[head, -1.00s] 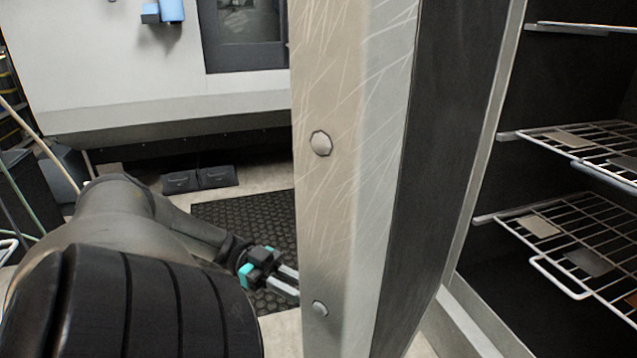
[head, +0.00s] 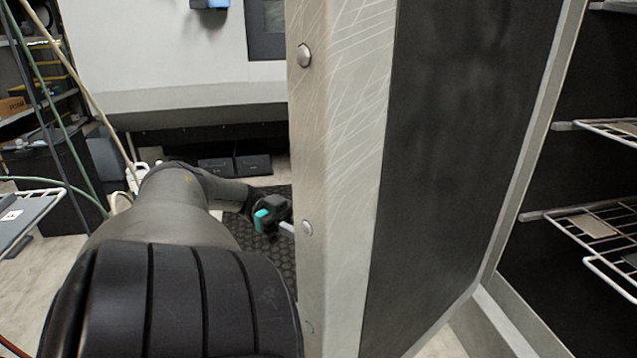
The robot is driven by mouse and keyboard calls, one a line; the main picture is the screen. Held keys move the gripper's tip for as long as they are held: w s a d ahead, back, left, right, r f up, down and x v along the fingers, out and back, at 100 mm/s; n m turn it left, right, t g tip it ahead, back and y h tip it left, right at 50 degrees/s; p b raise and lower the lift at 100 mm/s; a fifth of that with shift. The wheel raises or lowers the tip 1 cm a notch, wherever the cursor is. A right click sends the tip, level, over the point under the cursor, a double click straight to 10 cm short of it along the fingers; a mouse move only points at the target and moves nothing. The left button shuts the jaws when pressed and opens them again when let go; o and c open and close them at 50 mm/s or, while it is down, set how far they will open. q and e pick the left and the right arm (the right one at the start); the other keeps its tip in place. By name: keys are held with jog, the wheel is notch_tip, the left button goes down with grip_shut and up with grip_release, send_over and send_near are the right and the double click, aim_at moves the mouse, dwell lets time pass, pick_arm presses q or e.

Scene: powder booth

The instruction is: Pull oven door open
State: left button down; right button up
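The oven door (head: 345,190) stands open, seen nearly edge-on in the middle of the head view, with a scratched metal edge, round bolts and a dark inner face. To its right is the oven's dark inside with wire racks (head: 590,225). My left arm comes in from the lower left. My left gripper (head: 287,228) is at the left, outer side of the door, close to its edge. Its fingertips are partly hidden behind the door, so I cannot tell whether it is open or holds anything. The door handle is not visible. My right gripper is not in view.
A white booth wall (head: 170,50) with a dark lower band stands behind. A black rubber mat (head: 255,240) lies on the floor beside the door. Hoses, shelves and a wire rack (head: 25,220) are at the left.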

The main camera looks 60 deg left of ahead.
pick_arm(q)
jog(key=shift+a+f, duration=0.1)
jog(key=shift+a, duration=0.1)
dwell(0.3)
jog(key=c, duration=0.8)
grip_release()
jog(key=shift+o, duration=0.2)
